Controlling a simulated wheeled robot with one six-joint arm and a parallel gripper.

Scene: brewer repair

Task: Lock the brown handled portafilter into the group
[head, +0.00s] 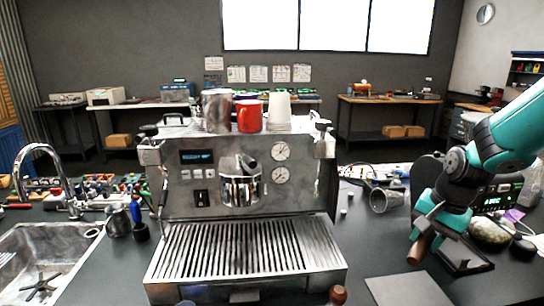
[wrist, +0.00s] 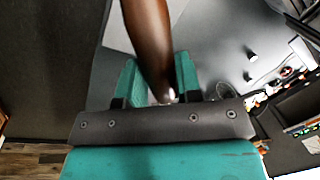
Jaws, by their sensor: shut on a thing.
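The espresso machine (head: 245,200) stands on the counter in the middle of the head view. Its chromed group (head: 240,188) is at the centre of its front, above the slatted drip tray. My gripper (head: 424,236) is at the right, well away from the group and low over the counter. It is shut on the brown handle of the portafilter (head: 418,250), which points down and to the left. In the wrist view the brown handle (wrist: 150,40) runs between the teal fingers (wrist: 158,78), with a bit of bright metal at its lower end. The portafilter's basket is not clearly visible.
A red mug (head: 250,116), a white cup stack (head: 279,109) and a metal pitcher stand on the machine. A tipped metal cup (head: 384,200) lies right of it. A brown knob (head: 338,294) is at the front edge, beside a grey mat (head: 408,290). A sink is at left.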

